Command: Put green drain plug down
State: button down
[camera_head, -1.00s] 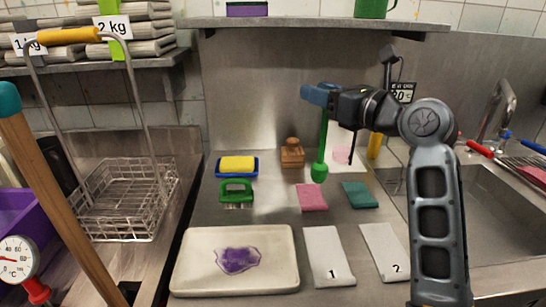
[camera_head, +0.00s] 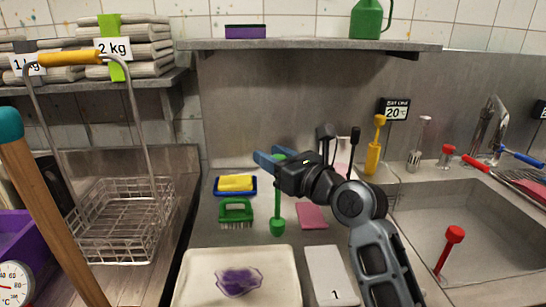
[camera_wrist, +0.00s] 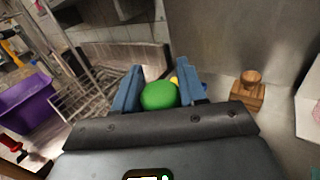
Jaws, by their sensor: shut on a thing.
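My gripper (camera_head: 268,158) is shut on the top of the green drain plug (camera_head: 278,205), with the arm reaching in from the right. The plug hangs upright, a long thin stem with a rounded lower end, just right of the green brush (camera_head: 236,210). I cannot tell whether its lower end touches the steel counter. In the wrist view, the plug's round green top (camera_wrist: 159,95) sits between the blue fingers (camera_wrist: 158,82); its stem is hidden there.
A white tray (camera_head: 193,285) with a purple cloth is in front. A blue dish (camera_head: 220,190) with a yellow sponge is behind the brush, a pink cloth (camera_head: 311,216) to the right. A red plug (camera_head: 453,237) leans in the sink; a yellow plug (camera_head: 374,150) stands behind.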

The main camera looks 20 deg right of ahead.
jog(key=shift+f, duration=0.1)
jog(key=c, duration=0.6)
grip_release()
jog(key=b+v, duration=0.1)
jog(key=v, duration=1.1)
